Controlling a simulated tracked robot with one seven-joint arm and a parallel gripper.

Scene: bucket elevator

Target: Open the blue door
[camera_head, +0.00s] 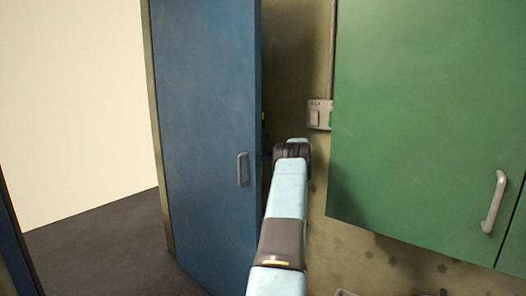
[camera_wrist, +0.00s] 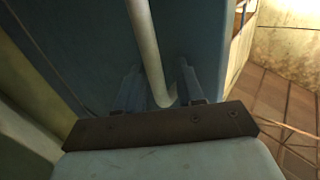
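The blue door (camera_head: 205,120) stands upright at the left of centre in the head view, apparently ajar, with a gap beyond its right edge. A grey handle (camera_head: 243,169) is on its near face, with nothing on it. My arm reaches past the door's right edge, and my gripper is hidden there. In the wrist view a blue panel fills the middle, and a pale bar handle (camera_wrist: 145,45) runs down between the fingers of my gripper (camera_wrist: 160,80). The fingers stand apart on either side of the bar, with gaps visible. I cannot tell whether either touches it.
A green cabinet (camera_head: 430,110) with a grey handle (camera_head: 494,202) hangs to the right of my arm. A small switch box (camera_head: 319,115) is on the wall between door and cabinet. Dark open floor (camera_head: 100,245) lies at the left. The wrist view shows a tiled floor (camera_wrist: 285,95) at right.

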